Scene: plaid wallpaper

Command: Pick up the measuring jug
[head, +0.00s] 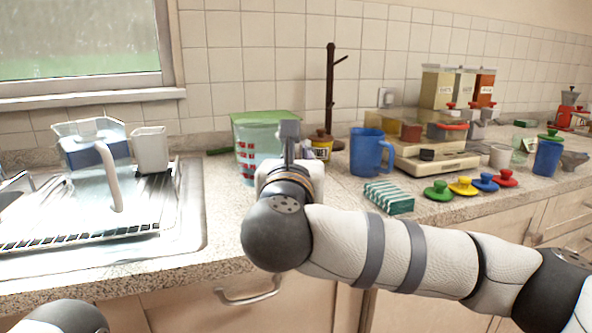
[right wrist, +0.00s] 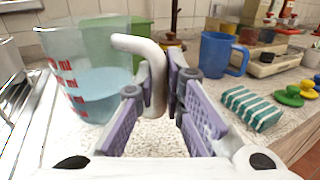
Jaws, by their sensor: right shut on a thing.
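The measuring jug (right wrist: 95,75) is clear, with red marks, bluish liquid inside and a white curved handle. It stands upright on the counter beside the sink in the right wrist view. In the head view the jug (head: 244,163) is partly hidden behind my right gripper (head: 289,150). In the right wrist view my right gripper (right wrist: 160,88) has its purple-grey fingers closed around the jug's white handle. My left gripper is out of view; only a rounded part of my left arm shows at the bottom left of the head view.
A dark mug tree (head: 330,90) stands behind.

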